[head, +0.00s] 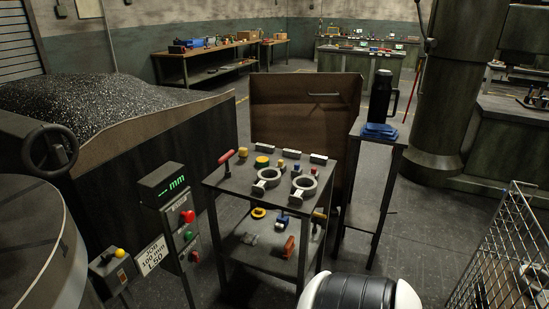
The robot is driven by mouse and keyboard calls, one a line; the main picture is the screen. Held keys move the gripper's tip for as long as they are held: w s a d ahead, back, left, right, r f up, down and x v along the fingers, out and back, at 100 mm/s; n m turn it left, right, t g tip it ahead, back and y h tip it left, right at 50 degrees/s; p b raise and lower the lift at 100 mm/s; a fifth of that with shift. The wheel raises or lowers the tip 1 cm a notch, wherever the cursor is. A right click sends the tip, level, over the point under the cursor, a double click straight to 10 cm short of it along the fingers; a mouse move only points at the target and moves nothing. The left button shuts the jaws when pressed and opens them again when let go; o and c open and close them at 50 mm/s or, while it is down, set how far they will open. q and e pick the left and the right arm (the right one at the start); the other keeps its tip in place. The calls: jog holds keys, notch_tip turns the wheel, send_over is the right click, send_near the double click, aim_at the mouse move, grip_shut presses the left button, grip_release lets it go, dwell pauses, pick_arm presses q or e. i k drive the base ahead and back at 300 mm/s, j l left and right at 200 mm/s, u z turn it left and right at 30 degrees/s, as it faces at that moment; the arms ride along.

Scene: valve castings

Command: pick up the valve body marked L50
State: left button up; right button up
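Two grey ring-shaped castings, which look like valve bodies, lie on the top of a small dark cart (238,184). The left casting (268,177) and the right casting (304,184) sit side by side, each with a small pale block or tag at its front. I cannot read any marking on either, so I cannot tell which is L50. A white sign (152,257) at the lower left carries text with "100 mm" and "L50". Neither of my grippers is in view.
A red-handled tool (226,158), a yellow part (262,162) and pale blocks share the cart top. More parts lie on its lower shelf. A display post (175,190) stands left, a tall stand (385,141) with a dark flask (382,97) right, a wire basket (505,250) lower right.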

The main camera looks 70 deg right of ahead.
aim_at(263, 183)
jog(key=z, duration=0.45)
jog(key=l+z, duration=0.1)
jog(key=z, duration=0.85)
jog(key=i+z, duration=0.1)
jog(key=z, duration=0.4)
